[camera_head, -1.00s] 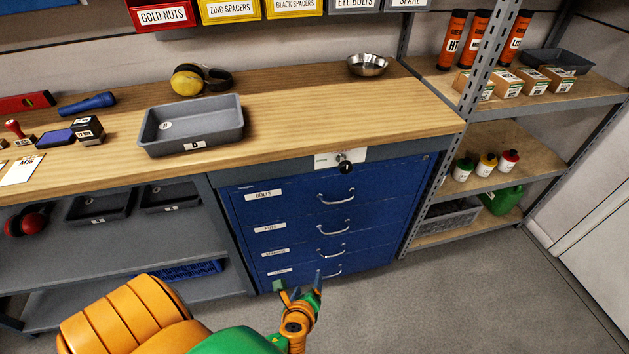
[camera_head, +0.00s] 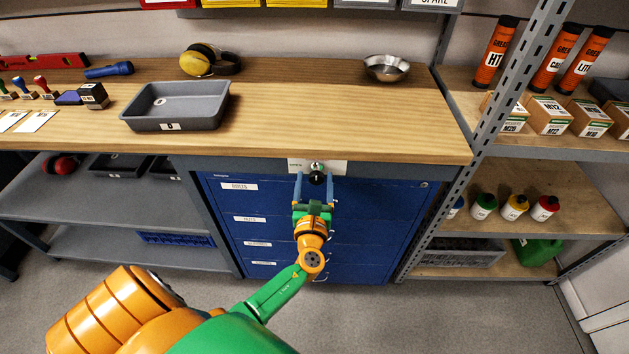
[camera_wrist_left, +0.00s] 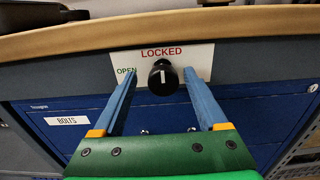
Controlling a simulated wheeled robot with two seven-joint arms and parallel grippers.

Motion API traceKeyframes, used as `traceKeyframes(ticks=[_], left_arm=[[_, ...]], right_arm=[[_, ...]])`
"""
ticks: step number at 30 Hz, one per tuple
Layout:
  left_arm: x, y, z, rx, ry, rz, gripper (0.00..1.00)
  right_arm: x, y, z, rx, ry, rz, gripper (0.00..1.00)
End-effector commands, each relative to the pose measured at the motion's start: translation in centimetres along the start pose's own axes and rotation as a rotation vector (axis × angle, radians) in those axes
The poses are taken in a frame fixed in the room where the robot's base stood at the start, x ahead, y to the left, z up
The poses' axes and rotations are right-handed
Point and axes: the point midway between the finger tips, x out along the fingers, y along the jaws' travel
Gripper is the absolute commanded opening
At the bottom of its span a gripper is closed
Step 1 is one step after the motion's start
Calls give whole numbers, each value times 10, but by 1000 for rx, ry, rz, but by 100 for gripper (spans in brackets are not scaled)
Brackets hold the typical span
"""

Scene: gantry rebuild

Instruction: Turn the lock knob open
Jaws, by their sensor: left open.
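The black lock knob (camera_head: 317,178) sits on a white plate (camera_head: 336,167) just under the worktop, above the blue drawer cabinet. In the left wrist view the knob (camera_wrist_left: 163,78) has a white mark pointing up toward the red word LOCKED; OPEN is printed to its left on the plate (camera_wrist_left: 200,58). My left gripper (camera_head: 315,182) is open in front of the plate. In the left wrist view its two blue fingers (camera_wrist_left: 160,88) stand on either side of the knob, with a gap visible on each side. My right gripper is not in view.
The wooden worktop (camera_head: 300,124) overhangs close above the knob. The blue cabinet (camera_head: 375,225) has labelled drawers below it. A grey tray (camera_head: 200,121) and a metal bowl (camera_head: 386,68) stand on the worktop. A metal shelf post (camera_head: 497,115) rises at the right.

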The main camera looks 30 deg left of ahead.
Motion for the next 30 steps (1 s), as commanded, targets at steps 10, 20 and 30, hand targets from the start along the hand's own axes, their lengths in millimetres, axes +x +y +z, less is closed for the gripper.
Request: traceKeyframes(ticks=[10,20,30], left_arm=[[0,0,0,0,1,0,35],[0,0,-1,-10,1,0,0],[0,1,-3,-179,1,0,0]], right_arm=[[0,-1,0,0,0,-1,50],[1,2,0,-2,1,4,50],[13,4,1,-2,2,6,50]])
